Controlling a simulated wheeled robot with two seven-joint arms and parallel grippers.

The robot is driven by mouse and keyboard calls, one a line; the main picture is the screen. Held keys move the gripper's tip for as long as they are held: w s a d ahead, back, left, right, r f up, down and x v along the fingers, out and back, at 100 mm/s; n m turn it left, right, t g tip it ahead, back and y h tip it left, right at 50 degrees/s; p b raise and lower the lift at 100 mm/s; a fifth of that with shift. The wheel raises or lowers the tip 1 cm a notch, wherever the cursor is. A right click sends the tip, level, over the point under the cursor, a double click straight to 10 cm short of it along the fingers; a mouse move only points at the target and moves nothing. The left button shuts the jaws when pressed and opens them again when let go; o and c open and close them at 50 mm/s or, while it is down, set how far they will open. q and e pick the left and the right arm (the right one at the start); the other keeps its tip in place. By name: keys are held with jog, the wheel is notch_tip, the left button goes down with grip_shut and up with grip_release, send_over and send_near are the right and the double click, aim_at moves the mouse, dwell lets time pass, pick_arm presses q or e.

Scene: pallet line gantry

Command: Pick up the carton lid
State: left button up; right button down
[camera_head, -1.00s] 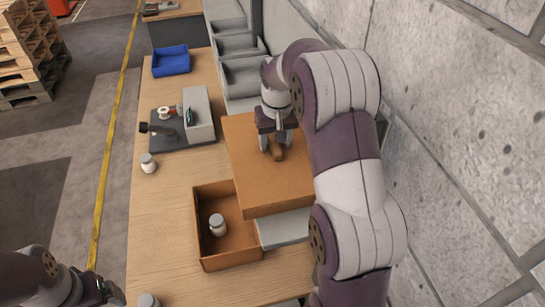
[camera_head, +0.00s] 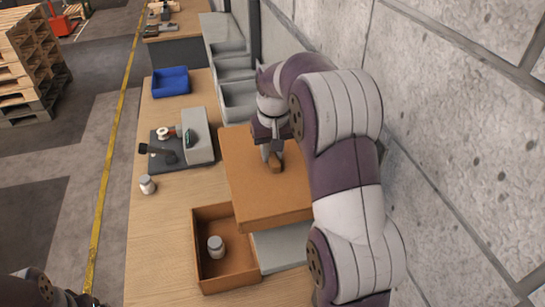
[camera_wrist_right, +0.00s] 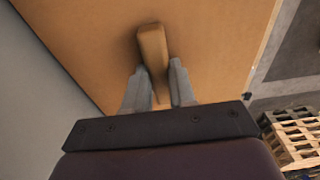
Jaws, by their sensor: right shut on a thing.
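The carton lid (camera_head: 250,195) is a flat orange-brown panel with a small raised handle (camera_head: 276,165). My right gripper (camera_head: 272,158) is shut on this handle; the right wrist view shows its two grey fingers (camera_wrist_right: 158,88) on either side of the handle, with the lid's flat face (camera_wrist_right: 90,40) behind. The lid is over a grey block (camera_head: 283,248); whether they touch is hard to tell. The open brown carton (camera_head: 240,279) stands on the bench at the lid's near left, with a white jar (camera_head: 216,246) inside. My left gripper is mostly cut off at the bottom left.
The wooden bench (camera_head: 160,235) is bare at its front left. A second white jar (camera_head: 147,184), a grey device on a dark plate (camera_head: 198,135) and a blue bin (camera_head: 170,82) stand farther back. Grey bins (camera_head: 238,100) and a concrete wall (camera_head: 450,150) bound the right side.

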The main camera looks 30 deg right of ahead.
aim_at(271, 153)
notch_tip(271, 153, up, 4)
jog(key=shift+a+f+p, duration=0.1)
jog(key=shift+a+p, duration=0.05)
jog(key=shift+p, duration=0.8)
jog(key=a, duration=0.2)
jog(key=w+a, duration=0.1)
jog(key=a, duration=0.3)
jog(key=shift+w+f, duration=0.15)
jog(key=shift+f, duration=0.2)
pick_arm(q)
notch_tip(271, 153, up, 6)
jog(key=p, duration=0.2)
pick_arm(e)
jog(key=w+a, duration=0.3)
jog(key=a, duration=0.9)
jog(key=shift+a, duration=0.4)
jog(key=shift+w, duration=0.1)
